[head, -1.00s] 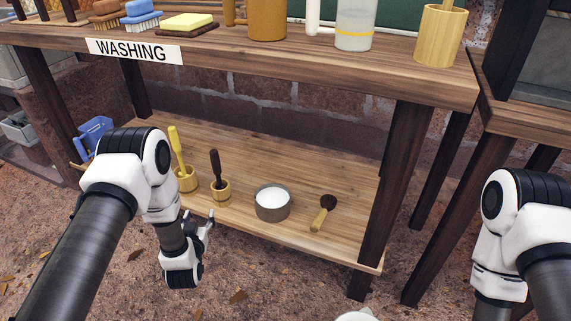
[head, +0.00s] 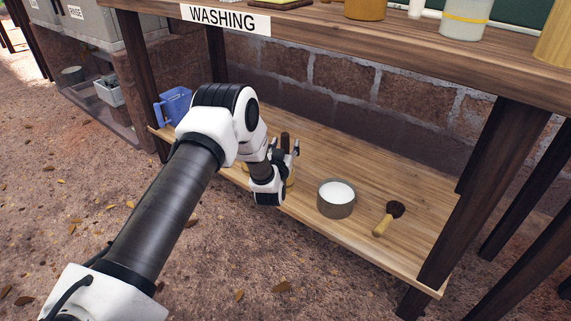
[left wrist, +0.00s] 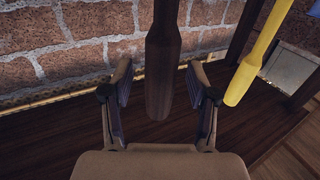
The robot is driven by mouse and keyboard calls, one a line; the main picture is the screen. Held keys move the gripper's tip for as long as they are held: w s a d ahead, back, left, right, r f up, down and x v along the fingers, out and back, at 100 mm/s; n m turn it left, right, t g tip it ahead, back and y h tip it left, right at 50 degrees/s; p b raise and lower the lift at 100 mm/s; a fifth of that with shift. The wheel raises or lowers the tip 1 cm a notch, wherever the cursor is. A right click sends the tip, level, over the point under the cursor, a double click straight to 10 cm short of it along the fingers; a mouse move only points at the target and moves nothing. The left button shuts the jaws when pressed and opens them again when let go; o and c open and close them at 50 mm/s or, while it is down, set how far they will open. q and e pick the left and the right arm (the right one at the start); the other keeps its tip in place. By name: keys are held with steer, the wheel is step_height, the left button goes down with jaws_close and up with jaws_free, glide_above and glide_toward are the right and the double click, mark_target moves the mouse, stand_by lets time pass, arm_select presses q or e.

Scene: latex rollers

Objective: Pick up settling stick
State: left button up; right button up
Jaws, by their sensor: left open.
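A dark brown stick (head: 285,139) stands in a small wooden cup (head: 291,177) on the lower shelf, mostly hidden behind my left gripper (head: 284,150) in the head view. In the left wrist view the dark stick (left wrist: 163,70) appears between the two spread fingers, with a gap on each side. A yellow stick (left wrist: 258,55) is to its right there, outside the fingers; my arm hides it in the head view. I cannot tell from its looks which one is the settling stick. My left gripper is open and empty. My right gripper is out of view.
On the lower shelf (head: 400,255), a grey pot with white contents (head: 336,199) and a dark-headed brush (head: 389,217) are right of the gripper. A blue container (head: 175,104) is at the left. The upper board (head: 400,50) overhangs; a brick wall (head: 350,85) is behind.

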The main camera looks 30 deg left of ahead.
arm_select(q)
jaws_close()
